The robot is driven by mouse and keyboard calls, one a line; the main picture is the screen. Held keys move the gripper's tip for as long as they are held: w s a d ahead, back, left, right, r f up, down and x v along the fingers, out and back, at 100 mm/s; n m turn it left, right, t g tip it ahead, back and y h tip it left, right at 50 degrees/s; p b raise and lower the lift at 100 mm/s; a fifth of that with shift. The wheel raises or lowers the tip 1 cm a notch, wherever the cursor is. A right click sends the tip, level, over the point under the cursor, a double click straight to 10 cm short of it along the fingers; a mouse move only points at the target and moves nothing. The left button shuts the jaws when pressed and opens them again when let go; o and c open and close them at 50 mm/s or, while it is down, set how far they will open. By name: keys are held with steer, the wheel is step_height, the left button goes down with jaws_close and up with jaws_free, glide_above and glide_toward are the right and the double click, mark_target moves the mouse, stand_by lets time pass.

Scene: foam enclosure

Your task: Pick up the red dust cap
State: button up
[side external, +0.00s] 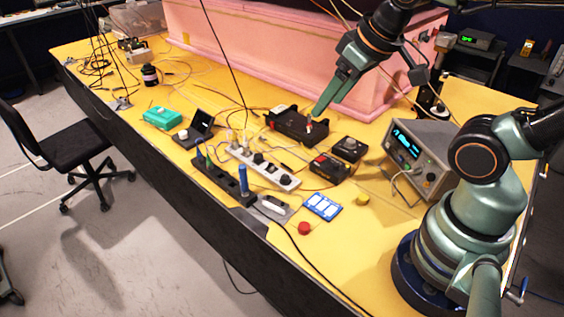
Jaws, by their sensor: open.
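A round red cap-like piece (304,228) lies on the yellow bench top near its front edge. A smaller red piece (309,127) stands on the black box at the back, right at my fingertips. I cannot tell for sure which of the two is the dust cap. My gripper (319,112) reaches down from the upper right over the black box (288,122), beside the small red piece. Its jaws are open, seen nearly edge-on. I cannot tell whether they touch that piece. The round red piece is well away from my gripper.
A white power strip (262,168), a black holder (216,176) with upright tools, a blue-and-white card (323,206) and a yellow disc (362,200) lie in front. A bench instrument (420,155) stands right. Pink foam (240,60) rises behind. Loose cables cross the bench.

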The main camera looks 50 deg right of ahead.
steer(key=a+f+n+g, duration=0.2)
steer(key=a+f+n, duration=0.25)
steer(key=n, duration=0.35)
steer(key=n+g, duration=0.4)
steer(key=n, duration=0.9)
glide_above(304, 226)
step_height(304, 226, down, 8)
steer(key=shift+f, duration=6.05)
steer(key=shift+c, duration=0.3)
jaws_close()
